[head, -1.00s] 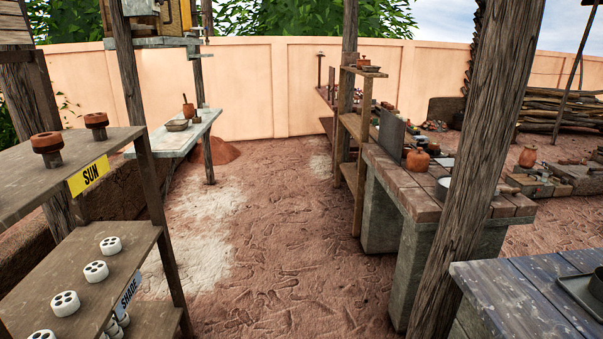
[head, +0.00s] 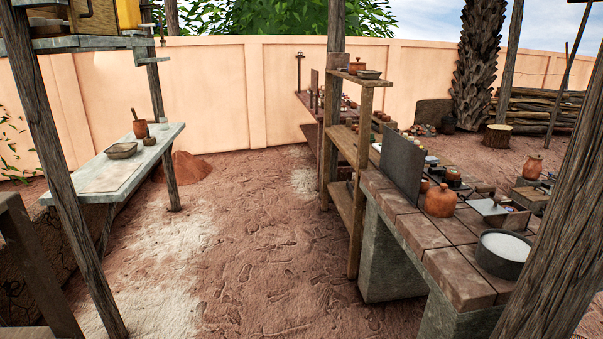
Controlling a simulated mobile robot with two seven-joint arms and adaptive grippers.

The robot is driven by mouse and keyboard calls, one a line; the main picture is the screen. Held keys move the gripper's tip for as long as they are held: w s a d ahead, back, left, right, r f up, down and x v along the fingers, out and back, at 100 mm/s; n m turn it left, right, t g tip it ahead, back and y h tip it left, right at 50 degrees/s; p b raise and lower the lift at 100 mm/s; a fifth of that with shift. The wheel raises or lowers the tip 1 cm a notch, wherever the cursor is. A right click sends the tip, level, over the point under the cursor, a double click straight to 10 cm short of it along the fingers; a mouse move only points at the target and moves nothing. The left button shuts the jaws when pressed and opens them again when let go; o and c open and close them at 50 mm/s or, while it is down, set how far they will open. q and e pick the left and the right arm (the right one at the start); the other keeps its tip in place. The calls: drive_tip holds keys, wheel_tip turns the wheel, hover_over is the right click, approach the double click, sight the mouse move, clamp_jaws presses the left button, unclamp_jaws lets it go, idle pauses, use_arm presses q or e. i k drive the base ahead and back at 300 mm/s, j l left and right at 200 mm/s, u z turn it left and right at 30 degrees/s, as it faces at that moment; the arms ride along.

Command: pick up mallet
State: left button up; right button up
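I cannot make out a mallet for certain in the head view. A reddish pot with a stick-like handle standing up in it (head: 140,126) is on the pale table at the left; it is too small to tell what the handle belongs to. Several small items crowd the brick-topped bench at the right, too small to name. Neither of my grippers shows in the view.
The pale table (head: 95,180) stands at the left behind a wooden post (head: 52,150). The brick-topped bench (head: 430,245) holds a grey pan (head: 503,268) and a clay jar (head: 440,201). A shelf rack (head: 345,150) adjoins it. The earth floor (head: 265,240) between is open.

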sight(349, 122)
drive_tip(key=i+l+u, duration=0.1)
drive_tip(key=i, duration=1.6)
drive_tip(key=i+z, duration=0.1)
drive_tip(key=i, duration=0.75)
drive_tip(key=i+j+z, duration=0.1)
drive_tip(key=i, duration=0.7)
drive_tip(key=i+z, duration=0.25)
drive_tip(key=i, duration=0.15)
drive_tip(key=i+j+z, duration=0.25)
drive_tip(key=i, duration=0.15)
drive_tip(key=i+z, duration=0.25)
drive_tip(key=i, duration=0.15)
